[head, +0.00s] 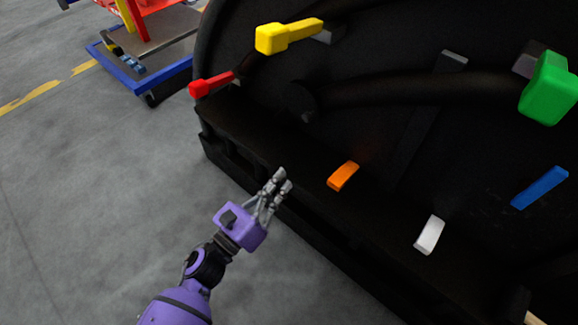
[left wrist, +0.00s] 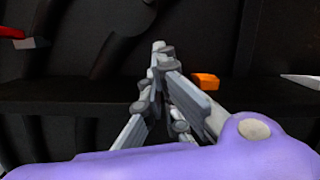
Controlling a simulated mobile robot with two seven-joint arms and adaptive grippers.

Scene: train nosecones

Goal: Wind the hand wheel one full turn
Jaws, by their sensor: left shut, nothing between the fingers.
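I cannot make out a hand wheel in either view; only coloured handles show on the black nosecone (head: 400,140). My left gripper (head: 280,178) is shut and empty, in front of the nosecone's near ledge. It also shows in the left wrist view (left wrist: 162,52), its fingers together. An orange handle (head: 343,176) is a short way right of the fingertips, apart from them, and shows in the left wrist view (left wrist: 206,81). A red handle (head: 209,84) and a yellow handle (head: 285,37) are farther back. My right gripper is not in view.
A white handle (head: 430,235), a blue handle (head: 540,187) and a big green handle (head: 548,90) are on the right. A dark pipe (head: 410,88) crosses the nosecone. A blue-framed cart (head: 150,78) stands at the back left. The grey floor (head: 90,190) is clear on the left.

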